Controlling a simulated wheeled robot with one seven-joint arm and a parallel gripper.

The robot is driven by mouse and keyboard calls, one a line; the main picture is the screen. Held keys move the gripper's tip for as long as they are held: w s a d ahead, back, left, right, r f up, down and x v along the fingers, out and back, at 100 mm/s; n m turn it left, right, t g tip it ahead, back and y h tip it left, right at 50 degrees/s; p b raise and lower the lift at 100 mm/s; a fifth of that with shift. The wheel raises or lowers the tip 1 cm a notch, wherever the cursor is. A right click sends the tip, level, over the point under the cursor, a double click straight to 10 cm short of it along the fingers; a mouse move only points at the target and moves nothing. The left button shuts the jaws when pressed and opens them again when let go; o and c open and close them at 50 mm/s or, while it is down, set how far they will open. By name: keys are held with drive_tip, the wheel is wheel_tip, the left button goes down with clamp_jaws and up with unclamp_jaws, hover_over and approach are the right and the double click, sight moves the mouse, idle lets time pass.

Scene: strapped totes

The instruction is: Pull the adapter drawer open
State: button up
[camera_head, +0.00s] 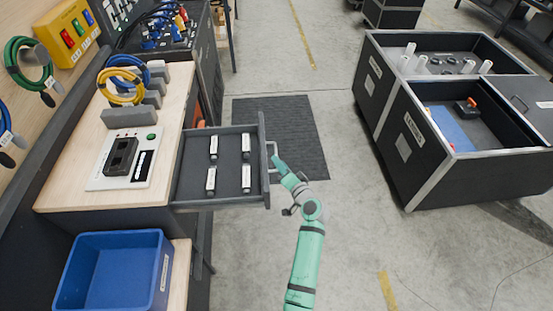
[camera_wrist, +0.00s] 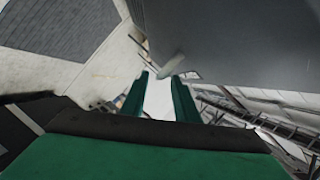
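The adapter drawer (camera_head: 222,200) is a dark grey drawer sticking out to the right from under the wooden workbench. Several small white-labelled adapters (camera_head: 211,179) stand in it in two rows. Its pale handle (camera_head: 272,150) is on the front panel (camera_head: 262,150). My gripper (camera_head: 275,160) is at the handle, with its green fingertips close to the bar. In the wrist view, my gripper (camera_wrist: 160,85) has its two green fingers apart with a pale gap between them. The handle (camera_wrist: 173,65) shows just beyond the tips. Whether they touch it is unclear.
On the bench (camera_head: 90,196) are a white panel with a black device (camera_head: 121,155) and coiled cables (camera_head: 122,86). A blue bin (camera_head: 115,235) is below it. Strapped black totes (camera_head: 405,140) stand on the right. The floor between is clear, with a dark mat (camera_head: 300,130).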

drive_tip(key=v, duration=0.6)
drive_tip(key=shift+s, duration=0.2)
drive_tip(key=shift+d, duration=0.2)
drive_tip(key=s+a+f+h, duration=0.25)
drive_tip(key=s+f, duration=0.25)
drive_tip(key=s, duration=0.8)
drive_tip(key=s+a+f+h, duration=0.1)
drive_tip(key=s+f+h, duration=0.3)
drive_tip(key=s, duration=0.9)
drive_tip(key=s+r+n, duration=0.3)
drive_tip(key=s+r, duration=0.4)
drive_tip(key=s, duration=0.3)
drive_tip(key=s+a+r+n+t, duration=0.1)
drive_tip(key=s+r+n, duration=0.2)
drive_tip(key=s+r, duration=0.5)
drive_tip(key=shift+s+a+n, duration=0.25)
drive_tip(key=shift+s+n, duration=0.15)
drive_tip(key=shift+s, duration=0.8)
drive_tip(key=shift+r, duration=0.1)
